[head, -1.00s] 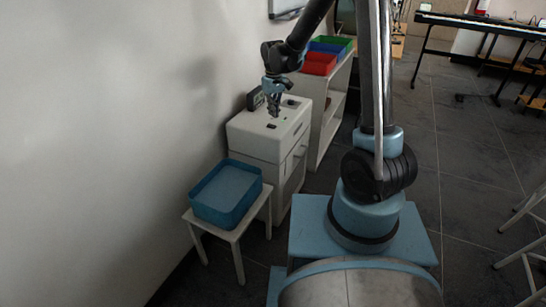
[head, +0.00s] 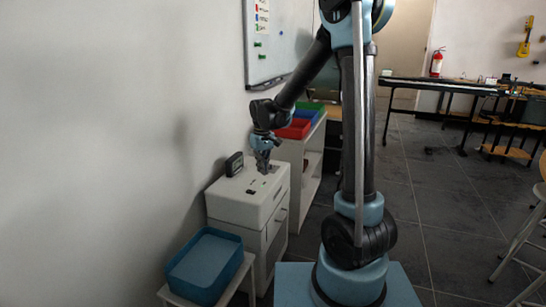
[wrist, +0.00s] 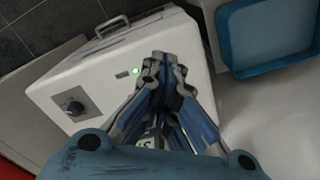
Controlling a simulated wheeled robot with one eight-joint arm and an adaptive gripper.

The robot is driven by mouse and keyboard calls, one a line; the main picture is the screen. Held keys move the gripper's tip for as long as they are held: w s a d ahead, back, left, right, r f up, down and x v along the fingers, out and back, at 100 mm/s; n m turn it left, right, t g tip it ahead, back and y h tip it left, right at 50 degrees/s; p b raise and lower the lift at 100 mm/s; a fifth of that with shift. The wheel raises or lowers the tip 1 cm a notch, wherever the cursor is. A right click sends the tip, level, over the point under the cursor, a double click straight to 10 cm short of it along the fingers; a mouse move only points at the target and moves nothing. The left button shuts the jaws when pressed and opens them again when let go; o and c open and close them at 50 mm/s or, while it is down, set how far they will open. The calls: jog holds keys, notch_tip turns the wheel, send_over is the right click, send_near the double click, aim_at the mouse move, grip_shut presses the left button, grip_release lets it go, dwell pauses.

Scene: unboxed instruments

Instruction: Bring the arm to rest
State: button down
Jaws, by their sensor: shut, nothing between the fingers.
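My gripper (head: 264,169) hangs fingers-down just above the top of the white cabinet (head: 232,208) by the wall. Its fingers are together and hold nothing. In the wrist view the closed fingers (wrist: 163,62) are in front of a white casing (wrist: 95,85) with a green light, a dark knob and a handle. I cannot tell whether the fingertips touch the surface below. My arm reaches from its upright column out to the left, bent at the elbow.
A black device (head: 234,164) stands on the cabinet, left of my gripper. A blue bin (head: 204,266) sits on a low white stool in front. Red, blue and green trays (head: 297,130) are on a shelf behind. A whiteboard (head: 270,45) hangs on the wall.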

jog(key=s+d+r+m+t, duration=0.1)
jog(key=s+d+r+m, duration=0.15)
jog(key=s+d, duration=0.45)
jog(key=s+d+r+m, duration=0.1)
jog(key=s+d+r, duration=0.4)
jog(key=d, duration=0.5)
jog(key=s+d+f+m, duration=0.1)
jog(key=s+d+f, duration=0.2)
jog(key=s, duration=0.5)
jog(key=s+d+f+m+t, duration=0.1)
jog(key=s+d+f+m, duration=0.1)
jog(key=s+d+f, duration=0.2)
jog(key=s+d, duration=0.1)
jog(key=s, duration=0.2)
jog(key=shift+s+d, duration=0.25)
jog(key=shift+s, duration=0.15)
jog(key=shift+m, duration=0.25)
jog(key=shift+w+f, duration=0.15)
jog(key=shift+w, duration=0.25)
